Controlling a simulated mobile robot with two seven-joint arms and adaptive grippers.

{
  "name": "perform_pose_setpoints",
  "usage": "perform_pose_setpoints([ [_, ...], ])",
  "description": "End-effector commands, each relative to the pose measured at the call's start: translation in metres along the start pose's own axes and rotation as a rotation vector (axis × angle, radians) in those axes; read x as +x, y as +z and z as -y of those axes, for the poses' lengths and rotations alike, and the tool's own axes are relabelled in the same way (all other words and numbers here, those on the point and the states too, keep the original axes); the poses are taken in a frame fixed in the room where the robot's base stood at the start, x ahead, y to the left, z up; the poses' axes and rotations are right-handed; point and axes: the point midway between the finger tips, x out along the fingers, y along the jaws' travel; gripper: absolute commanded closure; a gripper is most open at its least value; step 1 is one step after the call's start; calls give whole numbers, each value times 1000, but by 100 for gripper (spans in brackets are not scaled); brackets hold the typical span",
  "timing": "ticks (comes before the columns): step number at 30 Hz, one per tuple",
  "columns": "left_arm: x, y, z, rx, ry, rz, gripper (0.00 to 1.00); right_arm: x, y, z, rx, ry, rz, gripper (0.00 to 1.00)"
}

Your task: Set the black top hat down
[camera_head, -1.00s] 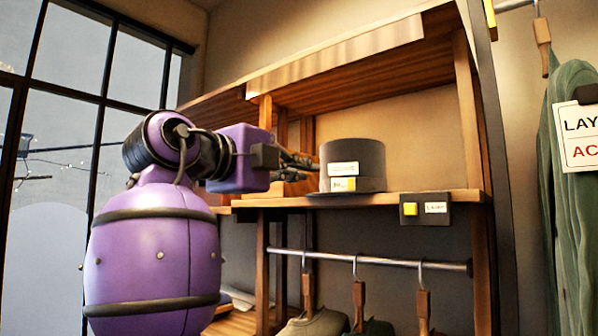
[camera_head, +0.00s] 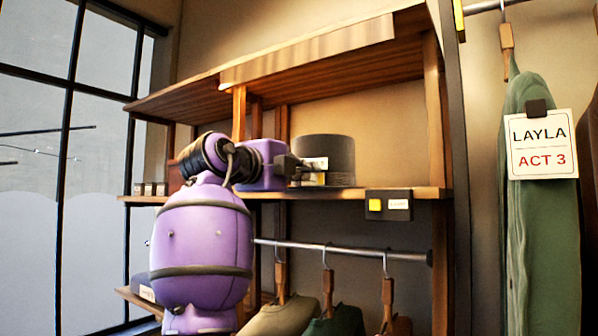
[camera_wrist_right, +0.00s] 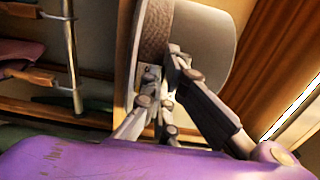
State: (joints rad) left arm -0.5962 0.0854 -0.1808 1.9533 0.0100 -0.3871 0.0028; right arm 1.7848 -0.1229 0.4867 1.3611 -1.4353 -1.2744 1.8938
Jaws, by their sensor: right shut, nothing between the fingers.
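The black top hat (camera_head: 335,155) sits upright on the wooden shelf (camera_head: 405,192), with small white and yellow labels on its side. My right gripper (camera_head: 300,166) is at the hat's left side in the head view, and its fingers are partly hard to make out against the hat. In the right wrist view the hat (camera_wrist_right: 205,35) shows close up with its band and brim, and my right gripper's fingers (camera_wrist_right: 165,75) are by the brim and band. They are shut with nothing held; whether they touch the hat I cannot tell. My left gripper is not in view.
A dark sign with a yellow square (camera_head: 388,205) is on the shelf's front edge. Below, a metal rail (camera_head: 345,250) carries hangers with clothes. A green garment with a LAYLA ACT 3 card (camera_head: 541,144) hangs at right. Small boxes (camera_head: 150,188) stand on the shelf's left part.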

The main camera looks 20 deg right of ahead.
Motion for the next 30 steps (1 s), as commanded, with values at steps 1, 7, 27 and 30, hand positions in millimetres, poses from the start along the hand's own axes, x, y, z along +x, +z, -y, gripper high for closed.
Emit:
perform_pose_setpoints([
  [1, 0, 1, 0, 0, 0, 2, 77, 0, 0, 0, 0, 0, 0, 100],
  [7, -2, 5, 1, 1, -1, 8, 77, 30, -1, 0, -3, 1, -5, 100],
  [27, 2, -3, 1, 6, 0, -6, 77, 57, -1, 0, 0, 0, 0, 100],
  [30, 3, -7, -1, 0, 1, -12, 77, 58, -3, 0, 0, 0, -1, 100],
])
